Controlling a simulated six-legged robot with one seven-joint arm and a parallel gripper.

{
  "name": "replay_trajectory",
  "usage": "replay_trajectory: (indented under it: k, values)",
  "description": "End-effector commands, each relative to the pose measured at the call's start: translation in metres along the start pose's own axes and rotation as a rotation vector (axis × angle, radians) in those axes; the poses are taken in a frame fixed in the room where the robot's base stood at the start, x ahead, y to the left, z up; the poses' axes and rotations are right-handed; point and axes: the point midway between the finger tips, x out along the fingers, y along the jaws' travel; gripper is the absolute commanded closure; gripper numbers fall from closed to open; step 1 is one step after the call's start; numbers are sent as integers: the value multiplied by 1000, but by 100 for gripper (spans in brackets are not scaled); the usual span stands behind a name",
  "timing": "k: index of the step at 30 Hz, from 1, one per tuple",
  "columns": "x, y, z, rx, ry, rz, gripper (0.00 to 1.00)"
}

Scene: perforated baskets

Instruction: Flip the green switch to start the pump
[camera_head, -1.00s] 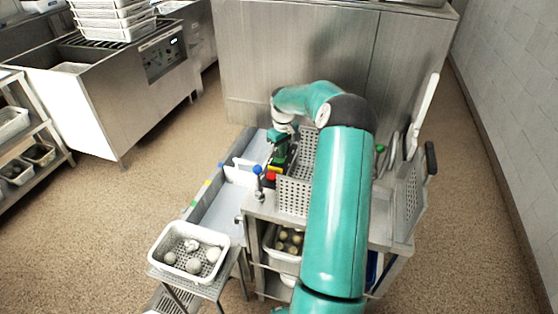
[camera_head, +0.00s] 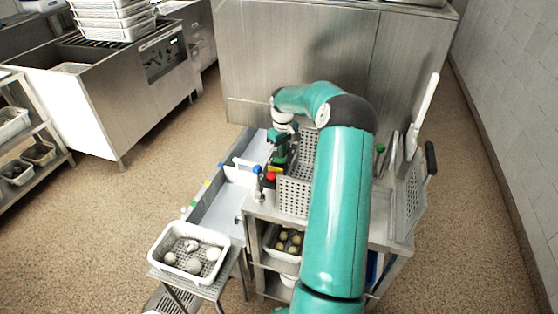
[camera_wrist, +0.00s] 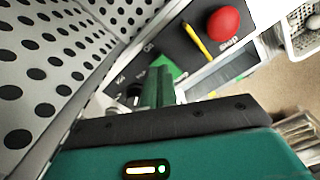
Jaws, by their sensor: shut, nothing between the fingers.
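The control panel (camera_wrist: 180,55) is a dark plate with white lettering beside the perforated basket. In the wrist view a green switch part (camera_wrist: 165,68) shows on it, partly hidden behind my gripper (camera_wrist: 158,82). My gripper's green fingers are together and empty, right at the switch; I cannot tell whether they touch it. A red stop button (camera_wrist: 223,23) and a yellow lever (camera_wrist: 198,42) sit farther along the panel. In the head view my gripper (camera_head: 277,162) hangs over the panel, close behind the red button, and the green switch cannot be made out.
The perforated metal basket (camera_head: 294,195) stands right beside my gripper. A blue-topped tap or lever (camera_head: 257,170) is to the left, above a grey trough (camera_head: 225,200). A white basket of round items (camera_head: 160,262) stands at front left. Open floor lies at left.

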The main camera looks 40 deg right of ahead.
Motion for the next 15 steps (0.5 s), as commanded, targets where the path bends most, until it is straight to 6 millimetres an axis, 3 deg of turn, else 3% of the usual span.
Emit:
replay_trajectory:
  k: [15]
  values:
    - [7,0,0,0,0,0,100]
